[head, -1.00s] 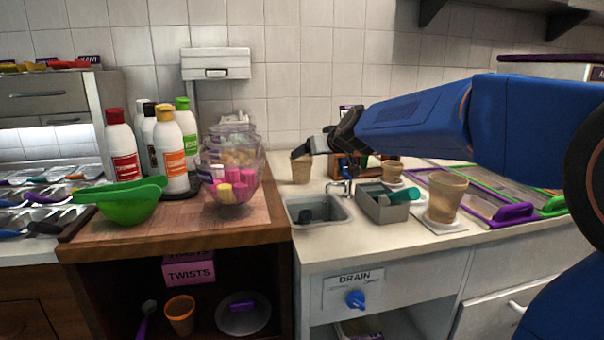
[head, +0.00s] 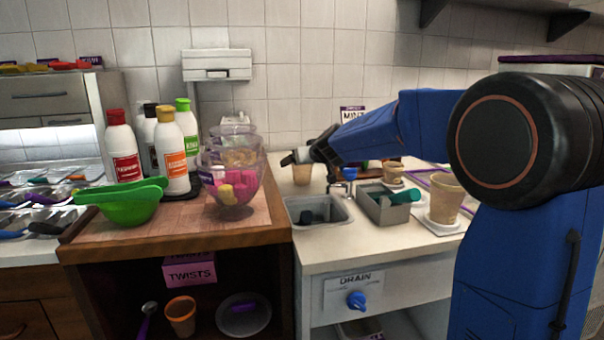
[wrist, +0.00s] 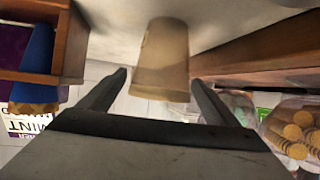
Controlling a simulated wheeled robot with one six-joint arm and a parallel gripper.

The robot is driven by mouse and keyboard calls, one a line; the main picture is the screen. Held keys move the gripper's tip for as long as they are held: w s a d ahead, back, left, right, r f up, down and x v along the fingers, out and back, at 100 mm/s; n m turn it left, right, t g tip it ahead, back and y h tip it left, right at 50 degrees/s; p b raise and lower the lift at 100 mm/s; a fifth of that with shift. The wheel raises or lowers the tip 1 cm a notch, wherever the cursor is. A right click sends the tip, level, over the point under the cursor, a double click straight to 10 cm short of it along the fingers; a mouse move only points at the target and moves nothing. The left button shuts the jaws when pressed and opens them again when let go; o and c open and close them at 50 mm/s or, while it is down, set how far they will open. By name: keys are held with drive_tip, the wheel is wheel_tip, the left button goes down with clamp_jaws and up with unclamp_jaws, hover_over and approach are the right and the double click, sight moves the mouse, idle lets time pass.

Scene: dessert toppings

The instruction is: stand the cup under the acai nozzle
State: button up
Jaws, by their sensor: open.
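A tan cup (head: 302,174) stands upright on the pale counter, just right of the wooden board, in the head view. My gripper (head: 291,159) is open at the cup's upper part and covers some of it. In the wrist view the cup (wrist: 161,60) appears upside down, with its narrower end upward in the picture. The open fingers (wrist: 158,78) are on either side of its lower part in that picture, with gaps at both sides. No acai nozzle can be made out for certain.
A sink (head: 318,211), a grey bin (head: 382,207) and a cup on a white saucer (head: 445,197) are to the right. Glass jars (head: 230,172) and bottles stand on the wooden board (head: 178,220) at left. A wooden box (wrist: 70,45) is close by in the wrist view.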

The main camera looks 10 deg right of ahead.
drive_tip(key=shift+x, duration=1.5)
drive_tip(key=shift+f, duration=0.1)
drive_tip(key=shift+s, duration=0.1)
drive_tip(key=c, duration=1.2)
wheel_tip(320, 180, up, 28)
drive_tip(key=shift+r, duration=0.1)
